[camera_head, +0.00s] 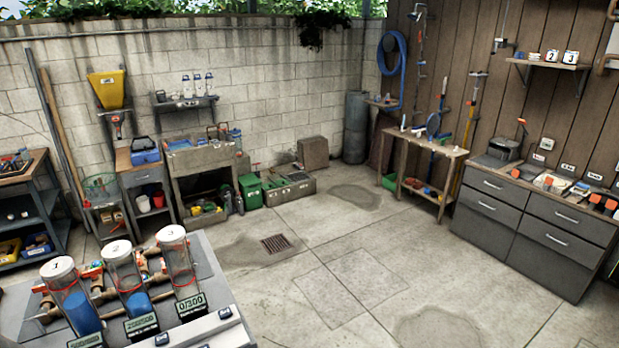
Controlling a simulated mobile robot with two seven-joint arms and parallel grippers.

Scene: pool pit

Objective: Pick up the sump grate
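A small dark rectangular slotted grate (276,243) lies in the concrete floor near the middle of the view, with a damp dark patch around it. It looks flush with the floor. It fits the sump grate, though no label shows. Neither of my grippers is in view.
A grey bench (215,330) with three numbered clear cylinders, one reading 0/300, stands at the front left. Cabinets (530,225) line the right wall, beside a wooden table (425,145). A green box (251,192) and sink unit (205,157) stand behind the grate. The central floor is open.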

